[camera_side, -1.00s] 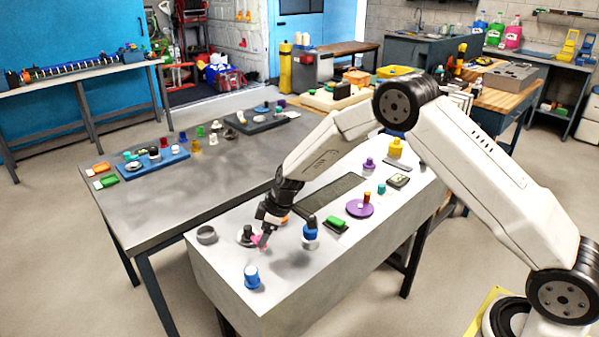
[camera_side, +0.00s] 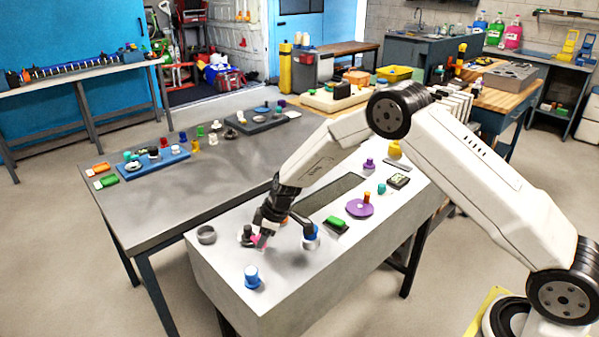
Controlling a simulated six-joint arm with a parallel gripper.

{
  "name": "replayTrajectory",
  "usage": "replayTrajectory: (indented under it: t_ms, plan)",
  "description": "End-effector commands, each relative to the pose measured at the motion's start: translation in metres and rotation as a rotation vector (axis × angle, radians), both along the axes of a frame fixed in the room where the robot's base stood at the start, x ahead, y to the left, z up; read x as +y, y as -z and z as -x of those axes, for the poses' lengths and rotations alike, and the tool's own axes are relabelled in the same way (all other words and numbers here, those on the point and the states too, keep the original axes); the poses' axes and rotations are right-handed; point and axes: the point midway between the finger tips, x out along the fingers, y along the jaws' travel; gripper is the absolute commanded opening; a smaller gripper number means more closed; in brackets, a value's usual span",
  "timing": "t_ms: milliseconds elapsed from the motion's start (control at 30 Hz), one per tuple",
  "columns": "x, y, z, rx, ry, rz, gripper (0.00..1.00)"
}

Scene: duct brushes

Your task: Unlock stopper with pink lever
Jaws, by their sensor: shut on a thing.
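The pink lever (camera_side: 256,240) shows as a small pink patch at the near left part of the grey-white work block. A dark round fitting (camera_side: 246,236), which may be the stopper, sits right beside it, partly hidden. My gripper (camera_side: 260,241) points down at the lever and is shut on it. The gripper's dark body covers part of the lever, so its exact angle is hard to tell.
A grey ring (camera_side: 206,235) lies to the left, and a blue-and-white piece (camera_side: 252,278) stands nearer the front. A green block (camera_side: 336,222) and purple disc (camera_side: 360,207) lie farther right.

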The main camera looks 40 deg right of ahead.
Motion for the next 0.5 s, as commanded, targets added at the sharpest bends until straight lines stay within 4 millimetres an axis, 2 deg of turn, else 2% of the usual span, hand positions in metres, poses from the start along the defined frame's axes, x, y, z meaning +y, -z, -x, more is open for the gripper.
replayTrajectory:
  t_ms: [500]
  plan:
    - [0.0003,-0.0004,0.0002,-0.001,0.105,0.0,0.0]
